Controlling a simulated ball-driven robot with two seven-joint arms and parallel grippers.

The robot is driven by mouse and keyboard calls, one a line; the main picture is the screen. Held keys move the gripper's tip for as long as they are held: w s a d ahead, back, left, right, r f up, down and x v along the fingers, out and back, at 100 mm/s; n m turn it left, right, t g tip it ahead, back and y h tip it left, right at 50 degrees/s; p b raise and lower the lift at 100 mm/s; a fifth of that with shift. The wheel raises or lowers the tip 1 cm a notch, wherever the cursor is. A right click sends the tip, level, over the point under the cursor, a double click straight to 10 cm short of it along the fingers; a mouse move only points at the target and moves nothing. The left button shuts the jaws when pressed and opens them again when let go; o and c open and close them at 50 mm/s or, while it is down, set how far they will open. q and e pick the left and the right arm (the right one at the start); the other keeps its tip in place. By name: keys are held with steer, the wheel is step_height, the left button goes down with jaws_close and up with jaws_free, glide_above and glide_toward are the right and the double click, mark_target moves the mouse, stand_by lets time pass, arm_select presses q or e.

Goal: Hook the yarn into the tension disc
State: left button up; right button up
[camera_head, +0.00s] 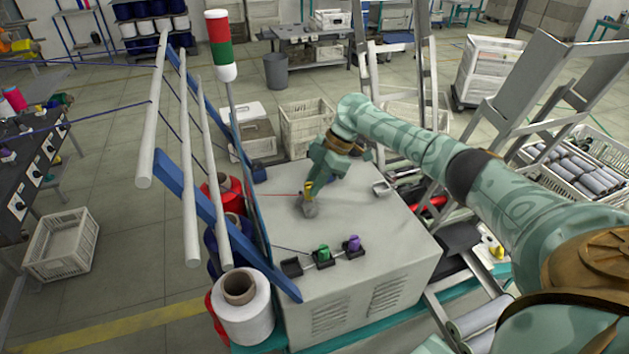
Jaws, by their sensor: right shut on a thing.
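My right gripper (308,208) is low over the grey machine top (372,238), its fingers pointing down. A thin red yarn (287,194) runs from the left to its fingers, and the gripper is shut on the yarn. The grip itself is small and partly hidden by the fingers. A small yellow and grey part shows at the fingers; I cannot tell whether it is the tension disc. My left gripper is not in view.
White rods (190,185) and a blue bar (205,205) slant along the machine's left side. A large white yarn cone (243,310) stands below them. A red, green and white signal light (220,45) rises behind. The top's right part is mostly clear.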

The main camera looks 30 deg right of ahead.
steer(key=shift+f+b, duration=0.85)
steer(key=shift+f, duration=0.95)
steer(key=shift+s+d+r, duration=0.1)
steer(key=shift+d+r, duration=0.05)
steer(key=shift+d, duration=0.5)
steer(key=shift+s+d, duration=0.25)
steer(key=shift+d, duration=0.65)
steer(key=shift+s+d, duration=0.2)
steer(key=shift+d, duration=0.7)
steer(key=shift+r, duration=0.15)
steer(key=r+p, duration=0.2)
steer(key=d+r+p, duration=0.1)
steer(key=r+p, duration=0.1)
steer(key=shift+s+r, duration=0.15)
steer(key=shift+r, duration=0.1)
steer(key=shift+a, duration=0.15)
